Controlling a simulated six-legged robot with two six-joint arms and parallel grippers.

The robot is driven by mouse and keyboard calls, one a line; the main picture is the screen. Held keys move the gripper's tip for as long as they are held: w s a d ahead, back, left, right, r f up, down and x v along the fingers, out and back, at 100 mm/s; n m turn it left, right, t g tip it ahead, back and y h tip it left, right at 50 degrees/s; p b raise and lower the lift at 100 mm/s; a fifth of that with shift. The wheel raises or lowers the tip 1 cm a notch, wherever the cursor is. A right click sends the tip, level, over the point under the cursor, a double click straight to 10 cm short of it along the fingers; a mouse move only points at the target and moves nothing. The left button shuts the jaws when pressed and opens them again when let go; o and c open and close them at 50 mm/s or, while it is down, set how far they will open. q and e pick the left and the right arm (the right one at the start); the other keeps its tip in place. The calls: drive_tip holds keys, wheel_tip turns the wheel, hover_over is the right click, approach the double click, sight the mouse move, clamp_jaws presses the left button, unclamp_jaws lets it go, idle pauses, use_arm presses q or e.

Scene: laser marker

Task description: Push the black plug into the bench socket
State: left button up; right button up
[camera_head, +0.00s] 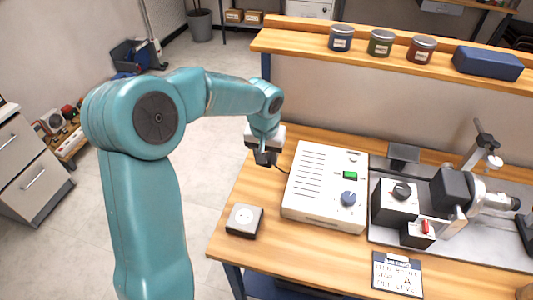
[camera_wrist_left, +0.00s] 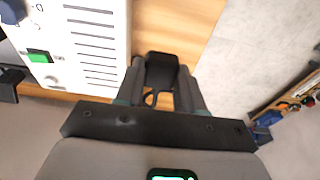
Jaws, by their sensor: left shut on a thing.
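My left gripper (camera_head: 265,158) hangs above the bench's left rear part, beside the left edge of the white control box (camera_head: 322,187). In the left wrist view, its two fingers (camera_wrist_left: 161,88) are closed on the black plug (camera_wrist_left: 160,67), which sits between them. In the head view the plug is small and dark under the gripper. A thin dark cable (camera_head: 283,170) runs from there toward the box. The bench socket (camera_head: 244,219), a dark square block with a pale top, sits on the bench nearer the camera, apart from the plug. My right gripper is not in view.
The laser marker (camera_head: 453,189) and a black-knobbed unit (camera_head: 396,198) stand right of the box. A clipboard sign (camera_head: 397,274) lies at the front. Tins (camera_head: 380,42) line the rear shelf. Bare wood surrounds the socket.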

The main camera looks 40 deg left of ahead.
use_arm(q)
wheel_tip(320, 180, down, 8)
drive_tip(key=b, duration=0.6)
drive_tip(key=shift+r, duration=0.25)
drive_tip(key=b, duration=0.4)
hover_over(245, 215)
drive_tip(key=shift+s+d, duration=0.1)
drive_tip(key=shift+s, duration=0.2)
idle(1.0)
drive_tip(key=shift+f+b, duration=2.1)
drive_tip(key=shift+b, duration=0.1)
idle(2.4)
